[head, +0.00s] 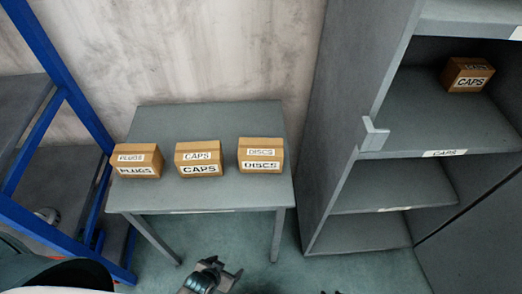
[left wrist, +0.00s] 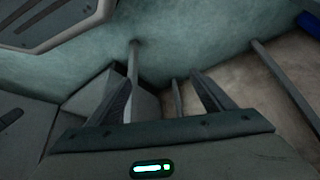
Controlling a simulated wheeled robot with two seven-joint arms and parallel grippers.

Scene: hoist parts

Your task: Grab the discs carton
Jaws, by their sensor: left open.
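The discs carton (head: 261,155) is a brown box with white DISCS labels, upright at the right end of a grey table (head: 240,196). My left gripper (head: 225,270) is low in front of the table, below and short of the carton. In the left wrist view its two fingers (left wrist: 160,82) stand apart with nothing between them. The carton does not show in that view. Small dark tips at the bottom edge of the head view, right of my left gripper, may be my right gripper (head: 331,292); too little shows to tell its state.
A caps carton (head: 198,158) and a plugs carton (head: 138,160) stand left of the discs carton. Another caps carton (head: 467,75) sits in the grey cabinet (head: 342,120) at right. A blue-framed rack (head: 62,75) is at left. Table legs (left wrist: 133,65) show in the left wrist view.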

